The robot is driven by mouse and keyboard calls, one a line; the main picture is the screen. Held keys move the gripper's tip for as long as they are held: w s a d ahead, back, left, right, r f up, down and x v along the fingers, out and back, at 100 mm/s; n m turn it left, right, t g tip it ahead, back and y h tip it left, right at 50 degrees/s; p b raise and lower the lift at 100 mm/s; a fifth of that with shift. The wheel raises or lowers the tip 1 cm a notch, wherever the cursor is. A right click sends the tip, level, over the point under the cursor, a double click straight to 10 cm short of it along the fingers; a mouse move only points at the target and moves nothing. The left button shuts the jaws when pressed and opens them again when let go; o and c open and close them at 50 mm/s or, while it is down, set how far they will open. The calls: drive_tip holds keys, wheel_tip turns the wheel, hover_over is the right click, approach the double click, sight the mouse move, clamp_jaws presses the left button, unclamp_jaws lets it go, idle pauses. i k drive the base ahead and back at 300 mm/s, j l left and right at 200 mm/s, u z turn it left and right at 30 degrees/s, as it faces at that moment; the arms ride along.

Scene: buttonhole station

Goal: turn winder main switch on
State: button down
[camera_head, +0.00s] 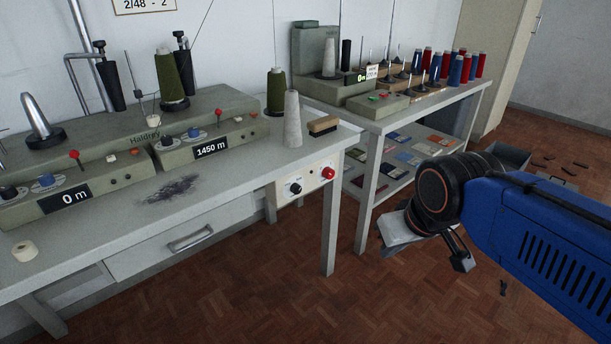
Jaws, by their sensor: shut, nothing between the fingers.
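A cream switch panel (307,189) is fixed at the right end of the table's front edge. It carries a black rotary knob (295,188) on the left and a red button (327,172) on the right. The knob's setting is too small to read. My gripper (461,262) hangs right of the panel, well apart from it, over the floor. It is shut and empty, partly hidden by my blue arm.
A second table (408,114) behind carries a small machine and several red and blue spools. The floor (250,285) before the panel is clear.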

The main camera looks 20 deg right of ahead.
sight(327, 173)
drive_tip(key=k+l+u, duration=0.1)
drive_tip(key=k+l, duration=0.2)
drive_tip(key=l, duration=0.2)
drive_tip(key=k+l+u, duration=0.15)
drive_tip(key=k+l, duration=0.2)
drive_tip(key=l, duration=0.15)
